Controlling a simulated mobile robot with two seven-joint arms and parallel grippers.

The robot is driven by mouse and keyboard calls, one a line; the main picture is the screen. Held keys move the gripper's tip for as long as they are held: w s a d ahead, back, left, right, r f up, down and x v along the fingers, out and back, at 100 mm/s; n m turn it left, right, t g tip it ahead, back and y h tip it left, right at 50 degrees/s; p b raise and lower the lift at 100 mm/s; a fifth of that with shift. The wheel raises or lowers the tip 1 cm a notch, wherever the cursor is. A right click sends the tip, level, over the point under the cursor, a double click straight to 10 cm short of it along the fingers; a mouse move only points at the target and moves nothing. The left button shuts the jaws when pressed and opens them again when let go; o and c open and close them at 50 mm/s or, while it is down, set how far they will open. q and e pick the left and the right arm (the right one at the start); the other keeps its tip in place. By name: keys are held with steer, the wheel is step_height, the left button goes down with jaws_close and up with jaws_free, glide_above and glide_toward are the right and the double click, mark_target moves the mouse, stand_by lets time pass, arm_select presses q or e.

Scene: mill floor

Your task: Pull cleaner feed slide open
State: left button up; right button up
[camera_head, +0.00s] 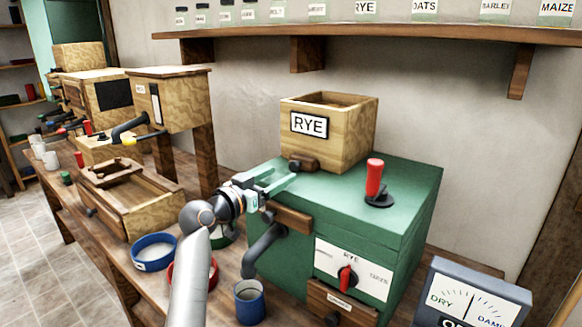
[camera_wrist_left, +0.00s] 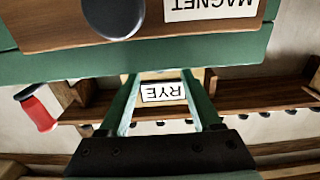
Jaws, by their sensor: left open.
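The green cleaner (camera_head: 400,200) stands on the bench with a wooden hopper (camera_head: 350,135) labelled RYE on top. A small brown wooden slide piece (camera_head: 304,163) sits at the hopper's foot, on its front left side; I take it for the feed slide, and it looks pushed in. My left gripper (camera_head: 285,171) is open, its fingers pointing at the slide piece from the left. I cannot tell whether they touch it. In the left wrist view, turned upside down, the RYE label (camera_wrist_left: 164,92) shows between the open fingers (camera_wrist_left: 162,78). My right gripper is not in view.
A red lever (camera_head: 374,178) rises from the cleaner's top; a red selector knob (camera_head: 347,279) is on its front. A dark spout (camera_head: 262,248) lies below my gripper. A wooden drawer marked MAGNET (camera_wrist_left: 190,22) fills the wrist view's top. Cups and a gauge (camera_head: 472,298) stand near.

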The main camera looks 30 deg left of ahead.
mark_target(293, 168)
arm_select(q)
steer(key=shift+w+d, duration=0.15)
steer(key=shift+w, duration=1.2)
steer(key=shift+w+d, duration=0.1)
steer(key=shift+w, duration=1.25)
jaws_close()
